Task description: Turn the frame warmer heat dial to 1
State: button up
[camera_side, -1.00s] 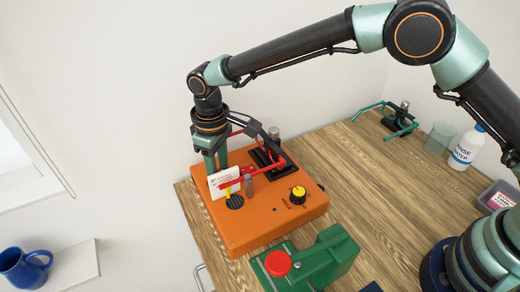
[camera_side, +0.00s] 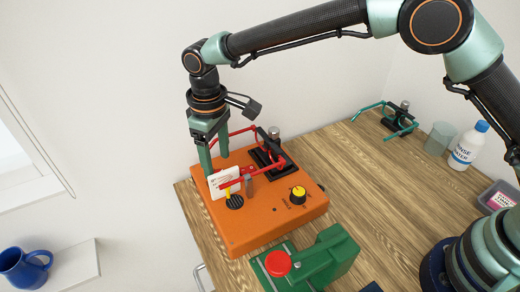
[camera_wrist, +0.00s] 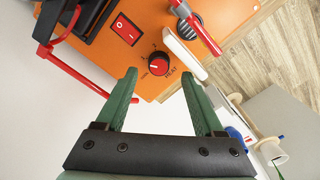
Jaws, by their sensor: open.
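The frame warmer (camera_side: 248,232) is an orange box on the wooden table. Its red heat dial (camera_wrist: 158,65) has a black ring and a printed scale; I cannot read its setting reliably. In the side view the dial is hidden, with a white card in front of that area. My gripper (camera_side: 214,163) points down over the box's back left part, behind the card. In the wrist view my gripper (camera_wrist: 159,76) is open and empty, its two green fingers apart, with the dial showing between and just beyond the tips. I see no contact.
A white card (camera_side: 222,184) stands close by the gripper. A green device (camera_side: 322,258) stands in front.

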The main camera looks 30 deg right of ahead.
aim_at(219, 174)
notch_tip(219, 174, up, 8)
jog(key=shift+r, duration=0.15)
dwell(0.4)
jog(key=s+d+r+m+t, duration=0.1)
jog(key=s+d+r+m, duration=0.1)
jog(key=d+r, duration=0.5)
jog(key=s+d+r+m+t, duration=0.2)
jog(key=d+r, duration=0.1)
jog(key=d, duration=0.9)
jog(key=s+d+f+m+t, duration=0.2)
jog(key=s+d+f+m, duration=0.1)
jog(key=s+d, duration=0.8)
jog(key=shift+d+f+m+t, duration=0.2)
jog(key=shift+d+m+t, duration=0.15)
jog(key=shift+d, duration=0.3)
